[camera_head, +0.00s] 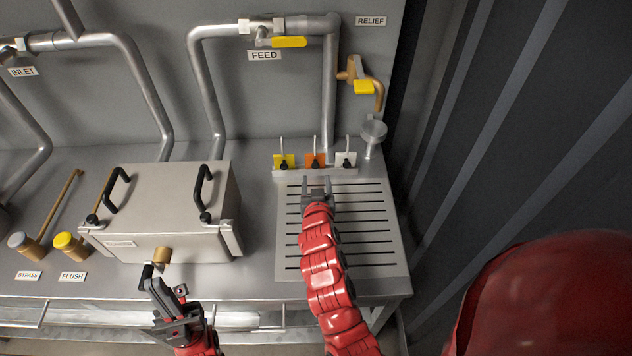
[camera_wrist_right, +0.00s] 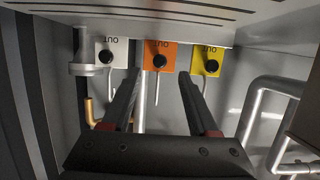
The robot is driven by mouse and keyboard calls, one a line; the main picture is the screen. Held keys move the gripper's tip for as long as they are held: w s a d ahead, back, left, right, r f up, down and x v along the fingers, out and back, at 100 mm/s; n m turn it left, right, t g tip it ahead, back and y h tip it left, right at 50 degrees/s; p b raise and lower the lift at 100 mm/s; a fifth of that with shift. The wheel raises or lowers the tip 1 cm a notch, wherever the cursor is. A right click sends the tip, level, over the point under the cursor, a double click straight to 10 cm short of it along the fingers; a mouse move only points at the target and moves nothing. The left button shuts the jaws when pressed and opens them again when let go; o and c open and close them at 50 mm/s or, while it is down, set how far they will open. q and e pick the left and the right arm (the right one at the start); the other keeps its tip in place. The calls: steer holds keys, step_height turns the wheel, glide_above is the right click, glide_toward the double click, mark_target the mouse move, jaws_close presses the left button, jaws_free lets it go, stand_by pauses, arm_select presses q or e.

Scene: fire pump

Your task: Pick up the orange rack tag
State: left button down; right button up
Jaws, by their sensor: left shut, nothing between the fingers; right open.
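The orange rack tag (camera_head: 315,160) hangs in the middle of a small rack at the back of the bench, between a yellow tag (camera_head: 284,161) and a white tag (camera_head: 345,160). In the right wrist view the orange tag (camera_wrist_right: 159,57) shows a black knob and a metal pin, beyond and between the fingers. My right gripper (camera_head: 317,183) is open and empty, just in front of the orange tag and apart from it. My left gripper (camera_head: 154,276) is shut and empty at the bench's front edge, by the metal box.
A metal box (camera_head: 160,210) with black handles and a brass padlock (camera_head: 162,255) stands left. The slotted drain plate (camera_head: 375,225) lies under my right arm. A funnel (camera_head: 373,132) stands right of the rack. Pipes and a yellow FEED valve handle (camera_head: 289,42) are behind.

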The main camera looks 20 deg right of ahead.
mark_target(315, 167)
steer(key=b+x, duration=0.1)
steer(key=x, duration=0.4)
steer(key=shift+w+d+f, duration=0.1)
steer(key=shift+w+f, duration=0.05)
steer(key=shift+w, duration=0.1)
steer(key=shift+w+d+f+b, duration=0.1)
steer(key=shift+w+d+b, duration=0.15)
steer(key=shift+w, duration=0.45)
steer(key=shift+c, duration=0.3)
jaws_close()
steer(key=shift+r+p, duration=1.05)
steer(key=shift+r, duration=1.3)
steer(key=shift+f, duration=0.1)
